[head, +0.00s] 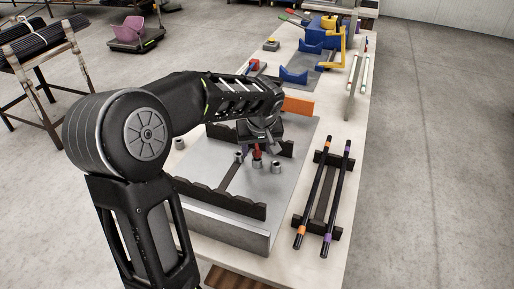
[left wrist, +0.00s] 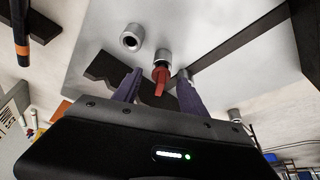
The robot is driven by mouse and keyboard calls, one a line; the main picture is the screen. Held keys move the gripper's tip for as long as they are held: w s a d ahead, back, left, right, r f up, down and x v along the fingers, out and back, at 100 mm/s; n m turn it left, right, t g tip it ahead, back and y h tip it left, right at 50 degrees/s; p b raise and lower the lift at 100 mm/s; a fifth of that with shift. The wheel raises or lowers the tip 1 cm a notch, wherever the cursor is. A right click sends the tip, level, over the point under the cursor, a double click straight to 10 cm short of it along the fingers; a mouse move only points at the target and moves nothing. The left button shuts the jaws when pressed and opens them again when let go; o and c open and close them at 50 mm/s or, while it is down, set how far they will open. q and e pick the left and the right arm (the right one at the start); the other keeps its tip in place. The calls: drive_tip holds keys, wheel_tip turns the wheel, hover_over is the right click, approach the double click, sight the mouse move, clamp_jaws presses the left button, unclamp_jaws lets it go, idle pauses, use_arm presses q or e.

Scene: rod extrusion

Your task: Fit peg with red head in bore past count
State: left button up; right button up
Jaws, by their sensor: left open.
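The peg with the red head (head: 257,154) stands at a short grey metal bore (head: 257,163) on the light grey plate. In the left wrist view the red head (left wrist: 161,78) shows against the bore's collar (left wrist: 162,55); how deep the peg sits I cannot tell. My left gripper (head: 263,147) is open just above it, with its fingers on either side of the red head in the left wrist view (left wrist: 160,72). Another bore (head: 275,167) stands to the right, its hole open in the left wrist view (left wrist: 131,38). A further bore (head: 239,157) stands to the left. My right gripper is out of view.
Dark notched rails (head: 220,196) stand on the plate (head: 235,232). Right of it, two black rods with orange and purple bands (head: 326,195) lie on a dark rack. Blue and yellow fixtures (head: 320,42) stand at the table's far end. An orange block (head: 297,106) is behind the gripper.

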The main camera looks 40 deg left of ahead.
use_arm(q)
drive_tip(key=v, duration=0.8)
drive_tip(key=shift+w+f, duration=0.1)
idle(0.8)
